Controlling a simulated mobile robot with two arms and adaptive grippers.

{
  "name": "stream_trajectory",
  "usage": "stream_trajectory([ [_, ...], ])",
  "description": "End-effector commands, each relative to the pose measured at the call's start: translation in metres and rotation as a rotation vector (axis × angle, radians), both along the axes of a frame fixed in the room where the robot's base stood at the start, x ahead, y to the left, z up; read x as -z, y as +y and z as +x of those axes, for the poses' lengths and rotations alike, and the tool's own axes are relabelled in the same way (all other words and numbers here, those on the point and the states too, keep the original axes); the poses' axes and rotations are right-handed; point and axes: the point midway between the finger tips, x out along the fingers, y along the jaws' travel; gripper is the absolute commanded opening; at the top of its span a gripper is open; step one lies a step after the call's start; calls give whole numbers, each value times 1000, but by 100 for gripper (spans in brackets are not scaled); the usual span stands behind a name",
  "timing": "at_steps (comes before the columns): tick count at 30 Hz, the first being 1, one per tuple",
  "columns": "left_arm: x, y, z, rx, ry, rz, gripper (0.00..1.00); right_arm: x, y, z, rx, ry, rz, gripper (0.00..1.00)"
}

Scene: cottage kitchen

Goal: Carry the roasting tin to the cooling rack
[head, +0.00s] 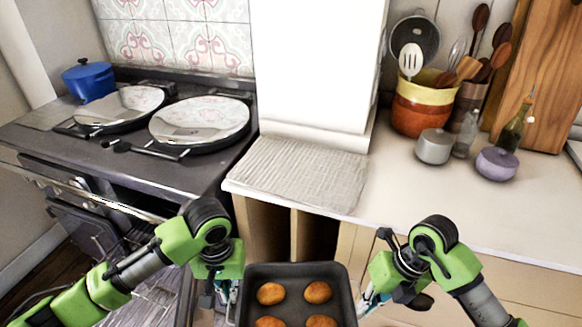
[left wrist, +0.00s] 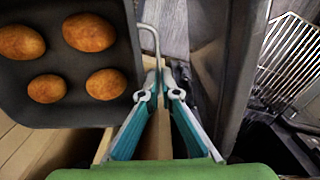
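The dark roasting tin (head: 297,270) holds several golden-brown buns and hangs level in front of the counter, cut off by the bottom edge of the head view. My left gripper (head: 234,297) is at its left side. In the left wrist view, the left fingertips (left wrist: 160,72) are closed on the wire handle of the tin (left wrist: 75,110). My right gripper (head: 364,300) is at the tin's right side and looks closed on that end; its fingertips are partly hidden. A pale, ribbed rectangular surface (head: 300,172), seemingly the cooling rack, lies empty on the counter.
A white column (head: 315,65) stands behind the ribbed surface. The range (head: 60,135) with two lidded hotplates and a blue pot (head: 90,80) is at left, its oven door open. A grey pot (head: 434,147), a purple pot (head: 497,163) and a utensil crock (head: 424,105) stand at right.

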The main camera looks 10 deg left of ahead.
Motion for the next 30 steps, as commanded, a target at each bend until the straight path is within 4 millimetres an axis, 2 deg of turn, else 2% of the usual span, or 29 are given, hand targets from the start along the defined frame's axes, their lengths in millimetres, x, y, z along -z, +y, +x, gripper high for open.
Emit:
stream_trajectory([
  [19, -4, 1, 0, 5, 0, 2, 0, -5, -1, 2, 1, -5, -1, 0],
  [30, -37, 1, -1, 4, 0, 2, 0, -37, -1, 1, 0, -4, -2, 0],
])
